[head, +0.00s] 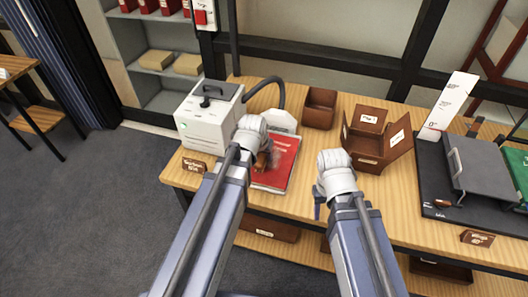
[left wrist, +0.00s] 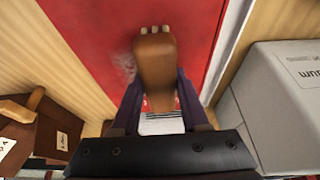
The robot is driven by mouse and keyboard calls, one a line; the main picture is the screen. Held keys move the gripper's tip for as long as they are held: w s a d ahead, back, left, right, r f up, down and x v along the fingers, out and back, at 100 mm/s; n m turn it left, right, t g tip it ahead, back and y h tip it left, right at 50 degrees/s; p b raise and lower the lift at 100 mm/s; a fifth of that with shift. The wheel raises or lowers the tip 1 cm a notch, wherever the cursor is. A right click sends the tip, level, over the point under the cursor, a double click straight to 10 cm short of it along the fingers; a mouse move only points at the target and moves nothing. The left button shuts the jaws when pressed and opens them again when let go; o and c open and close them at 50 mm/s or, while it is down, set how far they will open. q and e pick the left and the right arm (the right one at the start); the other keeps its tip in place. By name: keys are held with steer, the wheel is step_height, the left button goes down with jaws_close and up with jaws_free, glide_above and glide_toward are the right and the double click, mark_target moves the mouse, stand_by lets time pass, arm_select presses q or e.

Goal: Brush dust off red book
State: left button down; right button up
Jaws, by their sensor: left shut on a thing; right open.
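The red book (head: 283,158) lies flat on the wooden table, left of centre in the head view. It fills the middle of the left wrist view (left wrist: 90,25), where a greyish dusty smudge shows on its cover beside the brush. My left gripper (head: 262,152) is over the book and shut on a brown brush (left wrist: 155,62) with pale bristle tufts at its far end. I cannot tell whether the bristles touch the cover. My right gripper (head: 318,205) is open and empty near the table's front edge, right of the book. Its fingers are partly hidden by its wrist.
A white machine (head: 205,120) with a dark hose stands left of the book. A dark board with a grey press (head: 480,165) is at the far right.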

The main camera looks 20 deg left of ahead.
mark_target(264, 161)
arm_select(q)
steer(key=shift+s+r, duration=0.1)
steer(key=shift+s, duration=1.35)
steer(key=shift+d, duration=0.6)
steer(key=shift+w, duration=0.15)
steer(key=shift+w+d, duration=0.1)
steer(key=shift+w, duration=1.75)
steer(key=shift+w, duration=0.1)
steer(key=shift+w, duration=1.75)
